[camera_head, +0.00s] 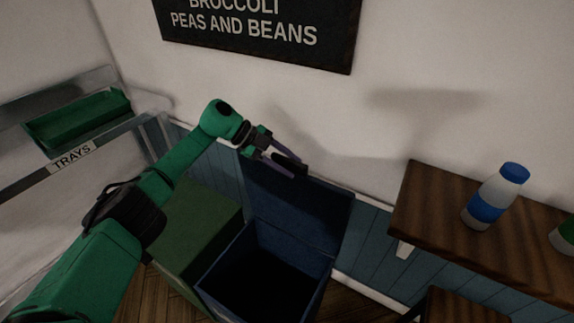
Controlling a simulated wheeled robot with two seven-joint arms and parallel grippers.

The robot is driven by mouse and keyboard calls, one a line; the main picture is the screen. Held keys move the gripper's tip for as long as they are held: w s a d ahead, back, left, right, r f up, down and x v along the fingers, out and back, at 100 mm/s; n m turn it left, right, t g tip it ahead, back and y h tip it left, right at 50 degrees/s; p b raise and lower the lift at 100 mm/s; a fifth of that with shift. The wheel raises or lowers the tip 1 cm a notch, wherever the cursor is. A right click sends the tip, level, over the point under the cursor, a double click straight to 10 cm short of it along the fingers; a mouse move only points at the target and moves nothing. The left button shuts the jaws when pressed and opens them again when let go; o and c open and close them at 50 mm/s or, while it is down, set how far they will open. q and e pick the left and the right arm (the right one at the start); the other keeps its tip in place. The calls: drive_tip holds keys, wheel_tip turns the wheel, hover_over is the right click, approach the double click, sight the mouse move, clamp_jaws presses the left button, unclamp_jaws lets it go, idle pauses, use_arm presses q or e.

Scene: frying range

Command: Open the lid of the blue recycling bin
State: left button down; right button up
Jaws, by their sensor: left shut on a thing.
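The blue recycling bin (213,285) stands on the floor in the middle of the head view. Its blue lid (295,208) stands raised at the back, near the wall, and the dark inside of the bin shows. My left gripper (291,164) is at the top edge of the raised lid, shut on it. My green left arm reaches in from the lower left, across the green bin. My right gripper is not in view.
A green bin (197,228) stands directly left of the blue one. A wooden shelf (440,220) with a blue-capped bottle (493,197) is at the right. A tray stand with a green tray (80,122) is at the far left. The wall is close behind.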

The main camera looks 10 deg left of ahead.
use_arm(q)
drive_tip(key=shift+f, duration=0.15)
drive_tip(key=c, duration=0.8)
unclamp_jaws()
drive_tip(key=shift+o, duration=0.2)
drive_tip(key=shift+w+d, duration=0.15)
drive_tip(key=shift+w, duration=0.05)
